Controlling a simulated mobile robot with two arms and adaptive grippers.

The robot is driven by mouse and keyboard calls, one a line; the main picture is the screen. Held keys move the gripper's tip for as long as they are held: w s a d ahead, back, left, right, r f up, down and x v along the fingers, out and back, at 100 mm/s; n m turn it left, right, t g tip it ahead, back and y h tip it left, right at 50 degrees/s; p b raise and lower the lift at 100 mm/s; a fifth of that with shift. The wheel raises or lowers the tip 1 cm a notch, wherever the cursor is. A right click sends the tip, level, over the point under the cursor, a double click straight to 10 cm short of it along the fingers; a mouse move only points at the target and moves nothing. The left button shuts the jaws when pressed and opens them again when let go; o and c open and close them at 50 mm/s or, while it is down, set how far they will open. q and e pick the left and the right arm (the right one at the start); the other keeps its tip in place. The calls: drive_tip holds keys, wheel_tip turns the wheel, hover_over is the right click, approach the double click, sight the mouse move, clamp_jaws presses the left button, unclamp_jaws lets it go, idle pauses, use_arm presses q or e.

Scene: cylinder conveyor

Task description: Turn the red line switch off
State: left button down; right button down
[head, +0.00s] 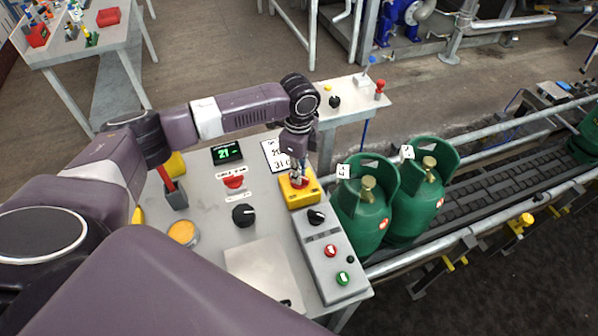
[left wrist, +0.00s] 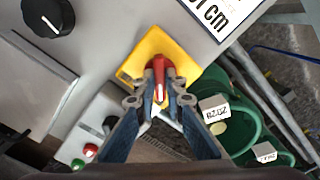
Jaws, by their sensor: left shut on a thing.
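The red line switch has a red handle (left wrist: 159,66) on a yellow plate (left wrist: 181,53). In the head view the yellow plate (head: 299,199) sits at the panel's right side, near the gas cylinders. My left gripper (head: 299,179) reaches down over it from above. In the left wrist view the fingertips of my left gripper (left wrist: 160,92) are closed on the red handle from both sides. The fingers partly hide the lower part of the handle and plate. My right gripper is not in view.
The grey panel (head: 208,212) also carries a red control (head: 233,182), a black knob (head: 244,215) and a display (head: 227,153). A button box (head: 330,264) lies just in front. Green cylinders (head: 361,219) stand on the conveyor (head: 480,183) to the right.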

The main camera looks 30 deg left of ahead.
use_arm(q)
drive_tip(key=shift+r+m+p, duration=0.2)
drive_tip(key=shift+m+p, duration=0.35)
drive_tip(key=shift+m, duration=0.05)
drive_tip(key=shift+m+p, duration=0.5)
drive_tip(key=shift+m, duration=0.3)
drive_tip(key=m+p, duration=0.1)
drive_tip(key=m, duration=0.1)
drive_tip(key=shift+m, duration=0.3)
drive_tip(key=m+p, duration=0.1)
drive_tip(key=m, duration=0.1)
drive_tip(key=shift+m, duration=0.4)
drive_tip(key=m, duration=0.4)
drive_tip(key=shift+f+m+p, duration=0.1)
drive_tip(key=shift+m+p, duration=0.2)
drive_tip(key=shift+p, duration=0.05)
drive_tip(key=m, duration=0.4)
drive_tip(key=shift+m, duration=0.4)
drive_tip(key=shift+w, duration=0.1)
